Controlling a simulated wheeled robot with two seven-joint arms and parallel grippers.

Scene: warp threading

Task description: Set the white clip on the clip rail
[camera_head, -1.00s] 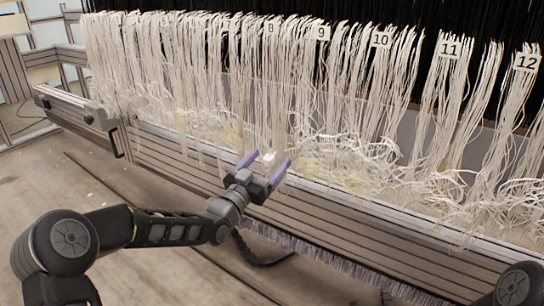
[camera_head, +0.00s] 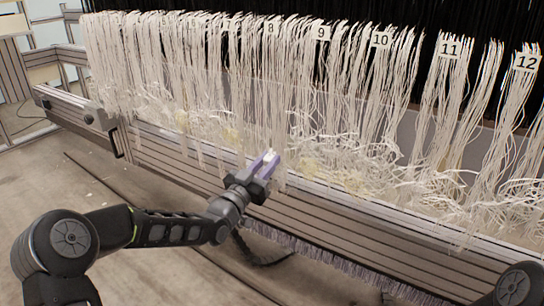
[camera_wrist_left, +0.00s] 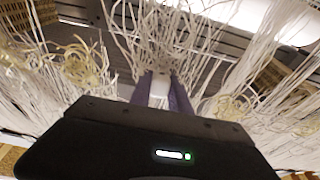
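The small white clip (camera_head: 268,156) sits between the purple fingers of my left gripper (camera_head: 266,163), in front of the hanging white threads near number 8. My left gripper is shut on the clip. In the left wrist view the white clip (camera_wrist_left: 160,86) shows between the two fingers, with threads fanning out just beyond it. A long ribbed grey beam (camera_head: 180,157) runs below the threads; I cannot tell which part of it is the clip rail. My right gripper is not in view.
Bundles of white threads (camera_head: 300,80) hang in a row with number tags, such as 11 (camera_head: 450,48) and 12 (camera_head: 526,62). Their loose ends tangle over the beam. Several yellowish clumps (camera_head: 232,137) lie among them. The floor in front (camera_head: 120,190) is mostly clear.

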